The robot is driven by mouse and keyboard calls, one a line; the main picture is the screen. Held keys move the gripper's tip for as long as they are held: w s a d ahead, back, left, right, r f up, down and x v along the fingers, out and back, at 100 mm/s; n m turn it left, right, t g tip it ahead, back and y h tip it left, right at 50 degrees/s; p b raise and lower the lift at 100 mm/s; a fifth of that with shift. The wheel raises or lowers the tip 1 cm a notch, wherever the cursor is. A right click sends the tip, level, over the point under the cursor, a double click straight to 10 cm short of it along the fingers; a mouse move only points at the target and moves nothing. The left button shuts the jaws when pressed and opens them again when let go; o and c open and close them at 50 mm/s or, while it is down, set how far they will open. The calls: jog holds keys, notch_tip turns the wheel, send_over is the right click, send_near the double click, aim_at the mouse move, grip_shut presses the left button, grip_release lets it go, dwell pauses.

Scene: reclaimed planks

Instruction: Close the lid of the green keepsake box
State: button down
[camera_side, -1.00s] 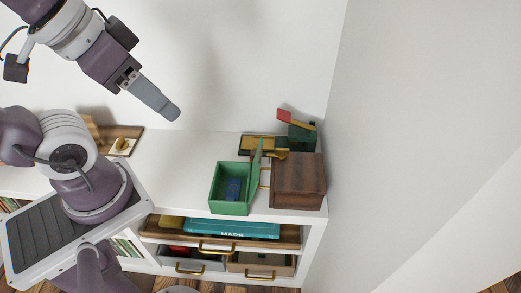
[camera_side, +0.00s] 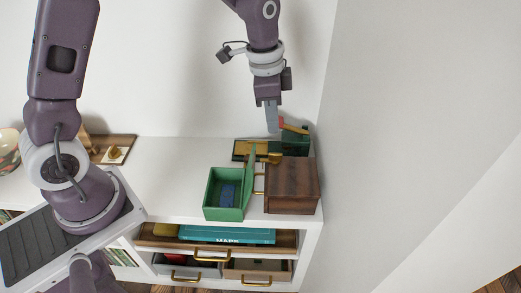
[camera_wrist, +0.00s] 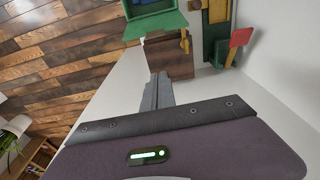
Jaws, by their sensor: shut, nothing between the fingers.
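The green keepsake box (camera_side: 224,209) stands on the white cabinet top near its front edge. Its lid (camera_side: 251,172) stands open, roughly upright on the box's right side, and something dark blue (camera_side: 228,194) lies inside. In the wrist view the green lid (camera_wrist: 156,26) shows at the top, with a bit of blue above it. My gripper (camera_side: 272,128) is shut and empty, pointing down above the back right of the cabinet top, behind and to the right of the box. It also shows in the wrist view (camera_wrist: 158,80), apart from the lid.
A dark wooden box (camera_side: 292,187) with brass fittings stands just right of the lid. Behind it are a green object with a red flag-like part (camera_side: 294,129) and a gold-and-dark piece (camera_side: 250,150). A wall borders the right.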

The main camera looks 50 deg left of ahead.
send_over(250, 173)
jog(key=w+d, duration=0.4)
jog(key=w, duration=0.2)
notch_tip(250, 173, down, 11)
jog(key=shift+s+a+r, duration=0.35)
jog(key=shift+s+a, duration=0.4)
jog(key=shift+a, duration=0.1)
jog(key=shift+s+a+r, duration=0.3)
jog(key=shift+s+a, duration=0.4)
jog(key=shift+a, duration=0.1)
